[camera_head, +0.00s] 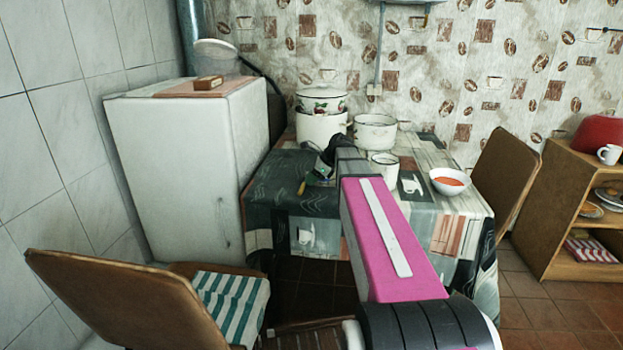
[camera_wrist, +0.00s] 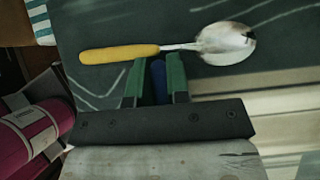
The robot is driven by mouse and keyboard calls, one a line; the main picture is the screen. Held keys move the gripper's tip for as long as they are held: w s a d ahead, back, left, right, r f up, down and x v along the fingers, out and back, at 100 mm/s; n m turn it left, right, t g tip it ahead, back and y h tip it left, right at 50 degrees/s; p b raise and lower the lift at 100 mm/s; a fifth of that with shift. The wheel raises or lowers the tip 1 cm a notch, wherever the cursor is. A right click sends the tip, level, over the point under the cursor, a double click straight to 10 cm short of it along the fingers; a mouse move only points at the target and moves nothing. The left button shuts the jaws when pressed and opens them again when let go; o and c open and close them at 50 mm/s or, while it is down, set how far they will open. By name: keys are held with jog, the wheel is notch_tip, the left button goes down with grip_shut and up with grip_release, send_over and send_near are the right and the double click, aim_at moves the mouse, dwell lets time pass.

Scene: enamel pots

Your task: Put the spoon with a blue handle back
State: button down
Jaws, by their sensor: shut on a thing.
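My gripper (camera_wrist: 156,68) has green fingers and is shut on the blue handle of the spoon (camera_wrist: 158,80). Only a short piece of that blue handle shows between the fingers, and the spoon's bowl is hidden. A second spoon with a yellow handle (camera_wrist: 120,54) lies on the dark tablecloth just beyond my fingertips, its metal bowl to the right. In the head view its yellow handle (camera_head: 301,188) shows near the left part of the table, beside my gripper (camera_head: 319,168). The blue-handled spoon cannot be made out there.
A white fridge (camera_head: 180,165) stands left, a chair (camera_head: 507,176) right.

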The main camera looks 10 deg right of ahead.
jog(key=shift+s+f, duration=0.1)
jog(key=shift+f, duration=0.3)
jog(key=c, duration=1.2)
grip_release()
jog(key=shift+o, duration=0.5)
jog(key=shift+r, duration=0.5)
jog(key=v, duration=1.2)
jog(key=shift+r, duration=0.2)
